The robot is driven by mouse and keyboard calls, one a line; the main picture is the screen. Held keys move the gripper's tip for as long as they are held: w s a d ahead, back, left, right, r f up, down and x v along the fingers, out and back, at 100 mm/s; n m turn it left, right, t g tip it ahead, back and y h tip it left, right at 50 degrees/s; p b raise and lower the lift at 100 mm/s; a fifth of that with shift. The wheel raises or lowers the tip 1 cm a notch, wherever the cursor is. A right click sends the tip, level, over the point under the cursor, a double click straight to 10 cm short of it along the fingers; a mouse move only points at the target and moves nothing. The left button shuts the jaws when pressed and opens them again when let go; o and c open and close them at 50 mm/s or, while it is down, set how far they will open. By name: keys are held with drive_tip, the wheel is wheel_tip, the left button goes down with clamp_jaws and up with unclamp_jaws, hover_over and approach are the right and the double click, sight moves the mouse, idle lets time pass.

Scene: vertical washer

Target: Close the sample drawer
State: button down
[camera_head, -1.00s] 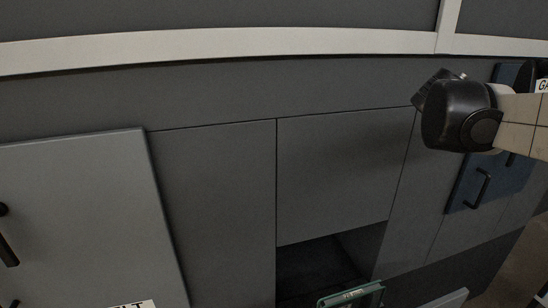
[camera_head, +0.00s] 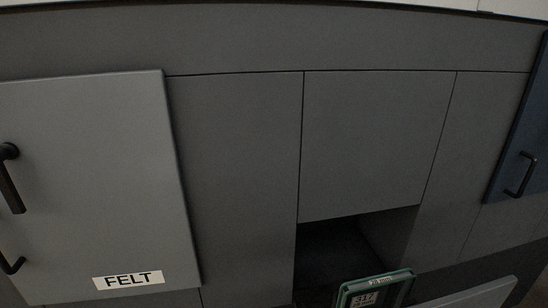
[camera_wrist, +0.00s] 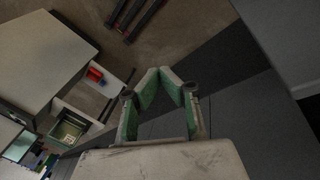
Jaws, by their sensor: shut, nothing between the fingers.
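An open drawer bay (camera_head: 335,250) shows as a dark recess under a grey panel in the head view. A green-framed container (camera_head: 372,291) with a small white label stands in front of it, cut by the lower edge. A pale panel edge (camera_head: 475,296) at lower right may be the drawer front. In the wrist view a green container (camera_wrist: 68,131) lies in a pulled-out compartment at left. My gripper (camera_wrist: 161,72), with green-lined fingers, is shut and empty, to the right of and apart from this container. No drawer label is readable.
A light grey door labelled FELT (camera_head: 128,280) stands at left, with black handles. A dark blue front (camera_head: 528,140) with a black handle is at right. The wrist view shows a pale panel (camera_wrist: 50,50), a red object (camera_wrist: 95,75) and bare brown floor (camera_wrist: 185,45).

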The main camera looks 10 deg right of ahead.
drive_tip(key=s+a+f+m+t+y+b, duration=0.4)
drive_tip(key=s+a+f+m+t+b, duration=0.65)
drive_tip(key=a+f+t+b, duration=0.35)
drive_tip(key=w+f+t+b, duration=0.1)
drive_tip(key=w+f+b, duration=0.1)
drive_tip(key=w, duration=1.1)
drive_tip(key=shift+b, duration=0.5)
drive_tip(key=shift+w, duration=0.15)
